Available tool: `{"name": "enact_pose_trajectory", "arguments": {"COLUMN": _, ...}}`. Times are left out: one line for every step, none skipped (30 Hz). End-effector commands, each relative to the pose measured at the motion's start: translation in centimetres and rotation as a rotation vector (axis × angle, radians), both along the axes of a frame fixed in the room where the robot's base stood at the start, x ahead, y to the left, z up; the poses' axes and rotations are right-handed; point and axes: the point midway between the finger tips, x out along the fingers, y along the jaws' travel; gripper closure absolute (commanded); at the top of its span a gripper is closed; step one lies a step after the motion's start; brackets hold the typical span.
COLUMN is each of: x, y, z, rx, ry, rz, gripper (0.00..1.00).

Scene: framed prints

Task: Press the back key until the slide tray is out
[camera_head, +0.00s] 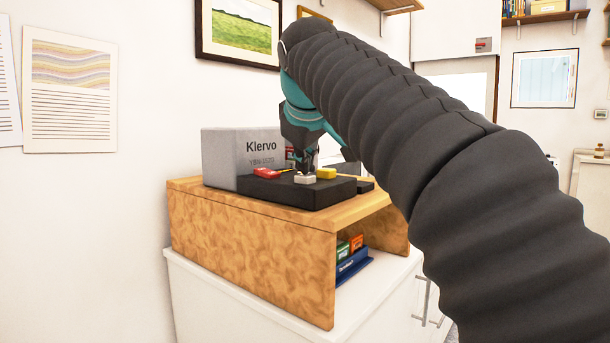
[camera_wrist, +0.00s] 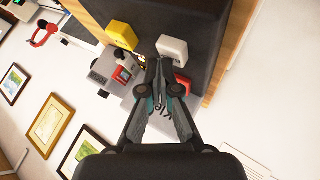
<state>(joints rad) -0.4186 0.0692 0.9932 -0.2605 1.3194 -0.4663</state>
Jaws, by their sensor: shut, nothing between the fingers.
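A grey device marked Klervo (camera_head: 225,155) stands on a wooden stand, with a dark key base (camera_head: 290,192) in front of it. The base carries a red key (camera_head: 266,173), a white key (camera_head: 305,178) and a yellow key (camera_head: 326,173). No key's label is readable, so I cannot tell which is the back key. My gripper (camera_head: 305,166) is shut and empty, pointing down at the white key. In the wrist view its fingertips (camera_wrist: 158,64) are beside the white key (camera_wrist: 172,48); I cannot tell whether they touch. I cannot make out the slide tray for certain.
The wooden stand (camera_head: 250,250) sits on a white cabinet (camera_head: 215,305). Its open shelf holds a blue item (camera_head: 352,265) and small boxes. Framed prints hang on the wall behind.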

Motion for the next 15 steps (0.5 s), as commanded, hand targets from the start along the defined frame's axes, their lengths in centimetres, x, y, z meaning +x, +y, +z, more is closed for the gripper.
{"name": "enact_pose_trajectory", "arguments": {"x": 0.0, "y": 0.0, "z": -0.12, "rx": 0.0, "ry": 0.0, "rz": 0.0, "gripper": 1.0}}
{"name": "enact_pose_trajectory", "arguments": {"x": 0.0, "y": -0.01, "z": -0.15, "rx": -0.001, "ry": 0.001, "rz": -0.001, "gripper": 1.0}}
{"name": "enact_pose_trajectory", "arguments": {"x": 0.0, "y": -0.01, "z": -0.19, "rx": -0.001, "ry": 0.001, "rz": -0.001, "gripper": 1.0}}
{"name": "enact_pose_trajectory", "arguments": {"x": 0.0, "y": 0.0, "z": -0.22, "rx": -0.001, "ry": 0.001, "rz": -0.001, "gripper": 1.0}}
{"name": "enact_pose_trajectory", "arguments": {"x": 0.01, "y": -0.01, "z": -0.25, "rx": -0.001, "ry": 0.001, "rz": -0.001, "gripper": 1.0}}
{"name": "enact_pose_trajectory", "arguments": {"x": 0.0, "y": -0.01, "z": -0.29, "rx": -0.001, "ry": 0.001, "rz": -0.001, "gripper": 1.0}}
{"name": "enact_pose_trajectory", "arguments": {"x": 0.0, "y": -0.01, "z": -0.33, "rx": -0.001, "ry": 0.001, "rz": -0.001, "gripper": 1.0}}
{"name": "enact_pose_trajectory", "arguments": {"x": 0.0, "y": 0.0, "z": -0.36, "rx": -0.001, "ry": 0.001, "rz": -0.001, "gripper": 1.0}}
{"name": "enact_pose_trajectory", "arguments": {"x": 0.0, "y": 0.0, "z": -0.4, "rx": -0.001, "ry": 0.001, "rz": -0.001, "gripper": 1.0}}
{"name": "enact_pose_trajectory", "arguments": {"x": 0.0, "y": 0.0, "z": -0.43, "rx": -0.001, "ry": 0.001, "rz": -0.001, "gripper": 1.0}}
{"name": "enact_pose_trajectory", "arguments": {"x": 0.0, "y": 0.0, "z": -0.46, "rx": -0.001, "ry": 0.001, "rz": -0.001, "gripper": 1.0}}
{"name": "enact_pose_trajectory", "arguments": {"x": 0.0, "y": -0.01, "z": -0.5, "rx": -0.001, "ry": 0.001, "rz": -0.001, "gripper": 1.0}}
{"name": "enact_pose_trajectory", "arguments": {"x": 0.0, "y": 0.0, "z": -0.53, "rx": -0.001, "ry": 0.001, "rz": -0.001, "gripper": 1.0}}
{"name": "enact_pose_trajectory", "arguments": {"x": 0.01, "y": -0.01, "z": -0.57, "rx": -0.001, "ry": 0.001, "rz": -0.001, "gripper": 1.0}}
{"name": "enact_pose_trajectory", "arguments": {"x": 0.01, "y": -0.01, "z": -0.61, "rx": -0.001, "ry": 0.001, "rz": -0.001, "gripper": 1.0}}
